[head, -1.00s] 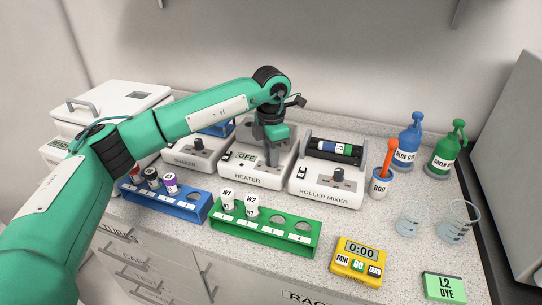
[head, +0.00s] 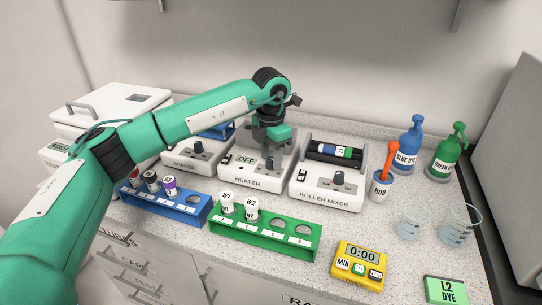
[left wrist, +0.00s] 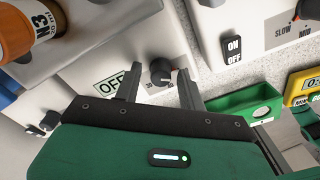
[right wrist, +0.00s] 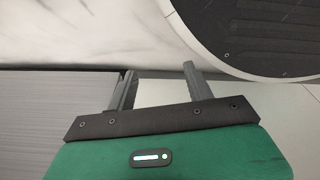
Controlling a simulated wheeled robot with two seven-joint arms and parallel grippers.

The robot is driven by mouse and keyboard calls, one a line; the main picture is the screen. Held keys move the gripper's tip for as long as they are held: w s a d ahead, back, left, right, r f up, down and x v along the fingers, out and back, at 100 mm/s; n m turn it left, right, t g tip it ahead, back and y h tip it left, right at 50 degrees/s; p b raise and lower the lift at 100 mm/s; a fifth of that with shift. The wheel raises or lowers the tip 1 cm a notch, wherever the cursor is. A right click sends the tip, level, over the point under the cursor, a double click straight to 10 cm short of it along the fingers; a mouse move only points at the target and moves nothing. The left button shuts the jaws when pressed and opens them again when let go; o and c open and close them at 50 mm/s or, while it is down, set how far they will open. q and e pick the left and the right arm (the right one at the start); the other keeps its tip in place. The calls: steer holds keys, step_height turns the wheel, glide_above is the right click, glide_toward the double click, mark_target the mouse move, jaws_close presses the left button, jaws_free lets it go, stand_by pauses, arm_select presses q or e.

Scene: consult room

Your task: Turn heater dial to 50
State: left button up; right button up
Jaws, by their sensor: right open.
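The white heater (head: 247,181) stands on the counter between the shaker and the roller mixer. Its display (head: 245,160) reads OFF. The dark heater dial (left wrist: 161,71) lies between the two spread fingers of my left gripper (left wrist: 158,88) in the left wrist view; I cannot tell whether either finger touches it. In the head view my left gripper (head: 271,148) hangs over the heater and partly hides the dial area. My right gripper (right wrist: 155,85) is open and empty, away from the heater.
The shaker (head: 190,158) is on the left and the roller mixer (head: 325,195) on the right, both close by. A green rack (head: 265,238) with two vials and a blue rack (head: 190,212) stand in front. A yellow timer (head: 358,265) lies front right.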

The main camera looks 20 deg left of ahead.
mark_target(271, 158)
arm_select(q)
steer(key=shift+o, duration=0.2)
steer(key=shift+r, duration=0.25)
step_height(271, 158, up, 13)
steer(key=b, duration=0.1)
arm_select(e)
steer(key=w+r, duration=0.1)
steer(key=r, duration=0.1)
steer(key=shift+w+a+r, duration=0.35)
steer(key=shift+w, duration=0.05)
arm_select(q)
steer(key=shift+r, duration=0.1)
arm_select(e)
steer(key=shift+w, duration=0.1)
